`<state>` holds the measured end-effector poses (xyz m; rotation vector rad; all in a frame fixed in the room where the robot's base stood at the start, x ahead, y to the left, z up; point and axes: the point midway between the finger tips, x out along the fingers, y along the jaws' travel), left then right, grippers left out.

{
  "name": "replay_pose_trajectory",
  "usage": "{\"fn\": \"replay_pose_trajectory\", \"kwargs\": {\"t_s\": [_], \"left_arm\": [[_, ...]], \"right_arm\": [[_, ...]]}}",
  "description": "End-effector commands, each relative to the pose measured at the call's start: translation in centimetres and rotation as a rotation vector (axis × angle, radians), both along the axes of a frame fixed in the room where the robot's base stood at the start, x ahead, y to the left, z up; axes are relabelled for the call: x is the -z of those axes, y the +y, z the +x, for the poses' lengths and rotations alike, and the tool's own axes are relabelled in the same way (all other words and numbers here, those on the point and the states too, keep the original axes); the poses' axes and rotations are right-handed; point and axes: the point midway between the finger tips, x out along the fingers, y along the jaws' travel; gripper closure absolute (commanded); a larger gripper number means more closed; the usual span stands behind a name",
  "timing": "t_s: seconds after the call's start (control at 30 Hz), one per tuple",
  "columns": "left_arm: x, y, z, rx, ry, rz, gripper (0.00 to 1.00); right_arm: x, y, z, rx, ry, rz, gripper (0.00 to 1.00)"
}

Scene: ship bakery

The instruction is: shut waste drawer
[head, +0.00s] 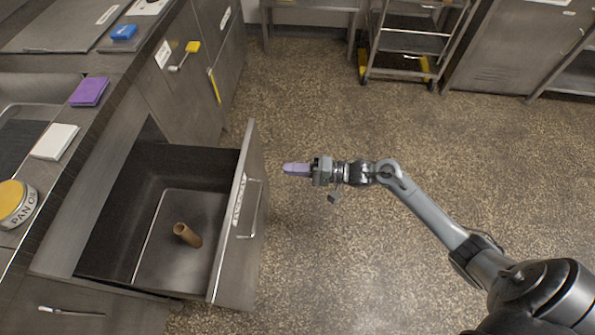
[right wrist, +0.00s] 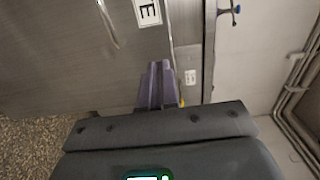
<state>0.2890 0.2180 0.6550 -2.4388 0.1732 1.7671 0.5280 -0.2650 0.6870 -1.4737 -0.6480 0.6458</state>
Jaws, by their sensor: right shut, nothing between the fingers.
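The waste drawer (head: 250,205) stands pulled out from the counter on the left of the head view. Its grey front carries a label and a bar handle (head: 256,208). My right gripper (head: 285,168) is shut and empty, just right of the far end of the drawer front, with a gap of floor visible between. In the right wrist view its purple fingers (right wrist: 158,85) point at a grey metal panel, with part of a label (right wrist: 148,12) and a handle above. My left gripper is not in view.
The counter holds a purple sponge (head: 89,91), a white cloth (head: 55,141) and a pan oil tin (head: 16,203). A wheeled metal rack (head: 412,42) and cabinets line the back. The speckled floor (head: 330,250) right of the drawer is clear.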

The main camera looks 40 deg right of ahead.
Motion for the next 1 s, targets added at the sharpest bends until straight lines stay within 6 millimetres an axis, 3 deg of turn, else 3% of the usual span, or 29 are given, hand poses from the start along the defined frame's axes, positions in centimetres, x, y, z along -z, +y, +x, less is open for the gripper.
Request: {"fn": "replay_pose_trajectory", "kwargs": {"t_s": [0.5,1.0], "left_arm": [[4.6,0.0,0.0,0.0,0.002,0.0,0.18],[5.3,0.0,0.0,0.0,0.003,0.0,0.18]], "right_arm": [[0.3,6.5,5.9,0.0,-0.002,0.002,1.0],[0.1,7.8,7.1,0.0,0.001,-0.001,1.0]]}}
